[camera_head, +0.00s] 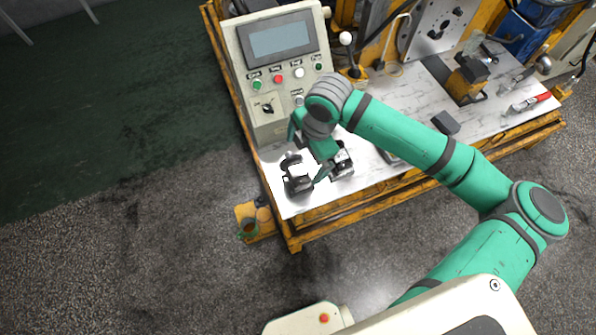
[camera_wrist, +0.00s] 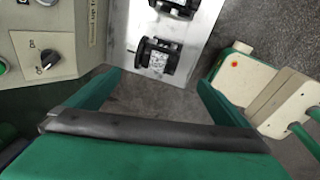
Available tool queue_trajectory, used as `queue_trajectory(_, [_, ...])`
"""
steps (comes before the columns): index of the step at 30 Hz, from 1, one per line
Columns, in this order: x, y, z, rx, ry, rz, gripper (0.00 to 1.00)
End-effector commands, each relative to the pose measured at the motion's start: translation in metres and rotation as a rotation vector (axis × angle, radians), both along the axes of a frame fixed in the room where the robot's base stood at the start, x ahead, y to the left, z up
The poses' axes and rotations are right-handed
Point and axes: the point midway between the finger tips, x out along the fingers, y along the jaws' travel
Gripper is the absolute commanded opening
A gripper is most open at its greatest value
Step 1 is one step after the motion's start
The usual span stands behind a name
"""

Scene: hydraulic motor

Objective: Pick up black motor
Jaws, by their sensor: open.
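Two dark motor-like parts stand on the pale table top near its front left corner. The left one (camera_head: 297,182) is black with a light patch. The right one (camera_head: 343,163) is partly hidden by my gripper. In the wrist view one dark part with a speckled light face (camera_wrist: 157,58) lies just beyond the fingertips, and another (camera_wrist: 176,8) is cut by the top edge. I cannot tell which is the task's black motor. My gripper (camera_head: 306,158) is open and empty above the table by these parts; its spread green fingers also show in the wrist view (camera_wrist: 160,80).
A control panel (camera_head: 280,60) with a screen and buttons stands behind and left of my gripper. A black block (camera_head: 446,122) and red-handled clamp (camera_head: 530,102) lie to the right. A small yellow bracket (camera_head: 254,222) juts from the front left corner. Open floor lies left.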

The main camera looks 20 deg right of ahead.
Motion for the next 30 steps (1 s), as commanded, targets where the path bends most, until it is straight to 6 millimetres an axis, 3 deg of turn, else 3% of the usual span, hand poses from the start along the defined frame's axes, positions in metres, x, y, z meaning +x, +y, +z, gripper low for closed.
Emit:
queue_trajectory(9, [0.006,0.006,-0.043,0.002,0.001,-0.001,1.0])
queue_trajectory(17, [0.009,0.006,-0.056,0.002,0.0,-0.001,1.0])
queue_trajectory(25, [0.019,0.009,-0.09,0.002,0.001,-0.003,1.0])
queue_trajectory(30, [0.02,0.01,-0.101,0.001,0.0,-0.001,1.0])
